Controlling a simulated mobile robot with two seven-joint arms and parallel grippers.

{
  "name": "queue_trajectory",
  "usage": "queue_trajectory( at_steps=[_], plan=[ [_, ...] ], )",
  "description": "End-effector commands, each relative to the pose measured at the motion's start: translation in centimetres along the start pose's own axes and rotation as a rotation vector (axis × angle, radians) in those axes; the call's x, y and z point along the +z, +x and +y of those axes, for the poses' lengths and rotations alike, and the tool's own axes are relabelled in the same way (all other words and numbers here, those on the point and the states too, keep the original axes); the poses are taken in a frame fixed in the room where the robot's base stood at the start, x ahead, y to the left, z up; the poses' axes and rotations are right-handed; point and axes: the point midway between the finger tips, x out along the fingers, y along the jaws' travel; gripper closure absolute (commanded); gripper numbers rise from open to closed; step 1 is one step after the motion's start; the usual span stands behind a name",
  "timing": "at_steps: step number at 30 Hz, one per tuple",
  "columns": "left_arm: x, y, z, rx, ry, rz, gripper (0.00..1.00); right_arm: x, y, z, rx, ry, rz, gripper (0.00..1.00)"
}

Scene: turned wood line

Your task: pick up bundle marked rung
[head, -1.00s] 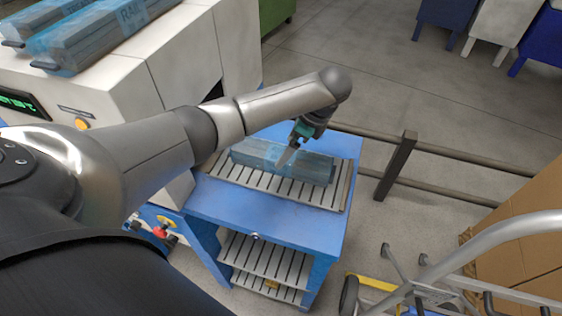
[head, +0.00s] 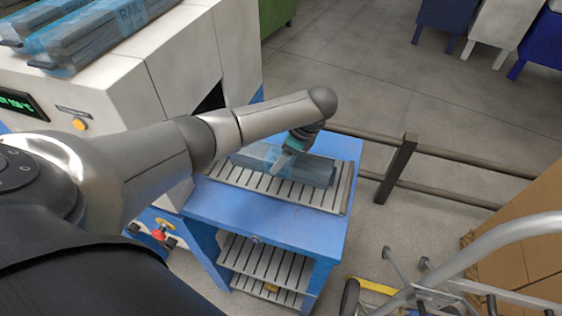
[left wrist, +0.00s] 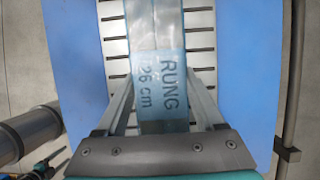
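The bundle (head: 318,172) is grey bars in clear blue wrap and lies on the slatted top of a blue table (head: 285,222). In the left wrist view the bundle (left wrist: 157,45) is marked RUNG 26 cm and runs away from the gripper. My left gripper (head: 283,164) is low over the bundle, pointing down. In the left wrist view the fingers of my left gripper (left wrist: 163,88) stand apart, one on each side of the bundle. Whether they touch its sides is hard to tell. My right gripper is out of view.
A white machine (head: 120,85) stands at the left, with a bundle marked RAIL (head: 105,30) on top. A dark rail fence (head: 398,168) runs behind and right of the table. A hand truck (head: 440,290) and cardboard boxes (head: 525,235) are at the lower right.

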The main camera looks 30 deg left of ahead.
Motion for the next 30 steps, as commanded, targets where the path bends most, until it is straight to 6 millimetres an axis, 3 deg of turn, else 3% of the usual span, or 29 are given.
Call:
queue_trajectory(
  at_steps=[2, 18, 30],
  plan=[
    [0.01, -0.02, -0.01, 0.000, 0.000, 0.000, 0.41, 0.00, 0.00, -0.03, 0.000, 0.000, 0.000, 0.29],
    [0.00, -0.05, -0.02, 0.000, 0.000, 0.000, 1.00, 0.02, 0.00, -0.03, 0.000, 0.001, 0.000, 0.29],
    [0.04, -0.18, -0.10, -0.002, -0.001, 0.001, 1.00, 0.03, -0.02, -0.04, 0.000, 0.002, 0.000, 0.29]
  ],
)
